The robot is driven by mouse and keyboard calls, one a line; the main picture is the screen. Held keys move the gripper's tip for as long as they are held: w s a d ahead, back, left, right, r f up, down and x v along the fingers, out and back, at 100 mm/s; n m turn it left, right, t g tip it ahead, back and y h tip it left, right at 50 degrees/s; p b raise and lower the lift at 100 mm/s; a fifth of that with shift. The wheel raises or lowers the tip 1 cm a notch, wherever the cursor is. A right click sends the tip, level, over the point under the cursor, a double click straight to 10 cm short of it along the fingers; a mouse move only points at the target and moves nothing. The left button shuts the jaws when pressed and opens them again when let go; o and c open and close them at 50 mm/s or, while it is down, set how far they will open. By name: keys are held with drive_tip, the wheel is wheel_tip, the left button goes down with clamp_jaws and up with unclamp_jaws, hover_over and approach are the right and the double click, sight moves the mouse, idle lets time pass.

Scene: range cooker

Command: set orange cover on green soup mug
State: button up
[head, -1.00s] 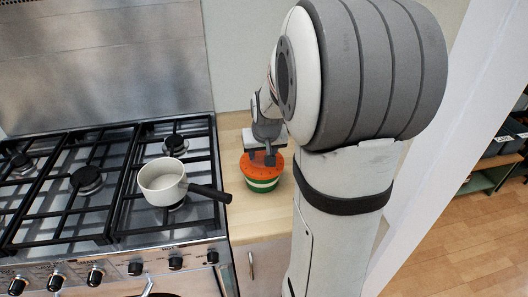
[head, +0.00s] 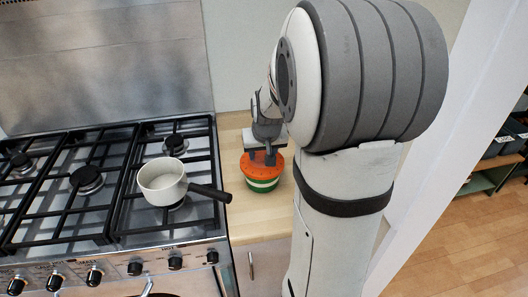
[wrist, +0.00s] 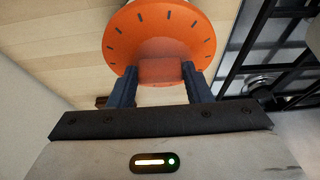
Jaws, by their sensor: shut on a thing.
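The orange cover (head: 256,168) is a round lid with dark marks around its rim. In the head view it sits on top of the green soup mug (head: 262,186), which has a white band and stands on the wooden counter. My gripper (head: 264,157) is over the cover with its fingers down. In the wrist view the cover (wrist: 165,28) fills the top middle, and my gripper's two fingers (wrist: 157,84) are shut on its raised orange grip. The mug is hidden under the cover in the wrist view. The cover looks about level on the mug's rim.
The range cooker (head: 100,232) with black grates is to the left. A white saucepan (head: 162,184) stands on it, its dark handle (head: 210,193) reaching toward the counter near the mug. Bare wooden counter (head: 232,142) lies behind and left of the mug.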

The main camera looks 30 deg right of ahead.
drive_tip(key=shift+f+b, duration=0.35)
drive_tip(key=shift+f, duration=0.15)
drive_tip(key=o, duration=0.7)
drive_tip(key=p+v, duration=0.6)
drive_tip(key=v, duration=0.5)
drive_tip(key=shift+a+r, duration=0.1)
drive_tip(key=shift+a, duration=0.05)
idle(0.4)
drive_tip(key=s+a+r+n+g+y, duration=0.1)
drive_tip(key=s+a+r+n, duration=0.1)
drive_tip(key=s+a, duration=1)
drive_tip(key=s+n, duration=0.1)
drive_tip(key=s, duration=0.2)
drive_tip(key=shift+a+r, duration=0.2)
drive_tip(key=shift+r, duration=0.15)
